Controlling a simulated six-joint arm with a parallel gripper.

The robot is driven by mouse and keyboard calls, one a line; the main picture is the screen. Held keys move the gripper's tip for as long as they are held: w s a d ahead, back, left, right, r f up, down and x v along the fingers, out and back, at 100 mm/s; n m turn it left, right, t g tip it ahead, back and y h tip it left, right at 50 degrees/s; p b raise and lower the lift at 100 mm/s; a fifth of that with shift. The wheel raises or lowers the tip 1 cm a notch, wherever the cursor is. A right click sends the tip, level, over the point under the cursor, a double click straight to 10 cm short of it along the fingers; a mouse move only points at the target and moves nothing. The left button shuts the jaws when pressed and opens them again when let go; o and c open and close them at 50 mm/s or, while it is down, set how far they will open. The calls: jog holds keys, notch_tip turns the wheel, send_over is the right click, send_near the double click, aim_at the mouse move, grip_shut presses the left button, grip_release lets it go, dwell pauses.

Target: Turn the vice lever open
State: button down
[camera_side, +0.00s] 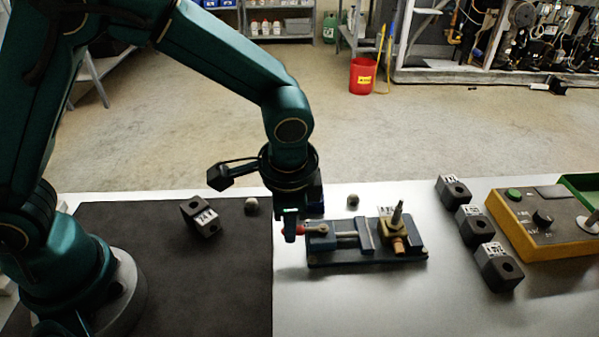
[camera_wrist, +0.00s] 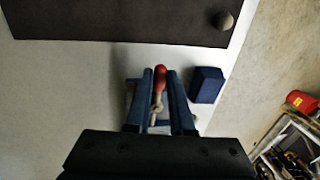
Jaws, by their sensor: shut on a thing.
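The blue vice (camera_side: 320,259) stands on the light table just right of the dark mat. Its lever (camera_side: 314,229) is at the vice's left end and has a red grip. My gripper (camera_side: 291,233) is low at that end, shut on the lever. In the wrist view the red grip of the lever (camera_wrist: 160,78) lies between the two blue fingers of my gripper (camera_wrist: 159,85). A brass-coloured part (camera_side: 395,230) with a grey pin sticking up sits at the vice's right end. The fingers partly hide the lever in the side view.
Several dark blocks with labels stand around, one on the mat (camera_side: 201,216) and others right of the vice (camera_side: 498,268). A yellow control box (camera_side: 545,225) is at far right. Small balls (camera_side: 251,205) lie behind. A dark blue box (camera_wrist: 207,85) is close beside my fingers.

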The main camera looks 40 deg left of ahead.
jog(key=c, duration=0.8)
grip_release()
jog(key=shift+r, duration=0.15)
jog(key=shift+s+d+r, duration=0.15)
jog(key=shift+r, duration=0.65)
jog(key=shift+s+d+r, duration=0.1)
jog(key=shift+r, duration=0.7)
jog(key=shift+s+d+r, duration=0.15)
jog(key=shift+r, duration=0.65)
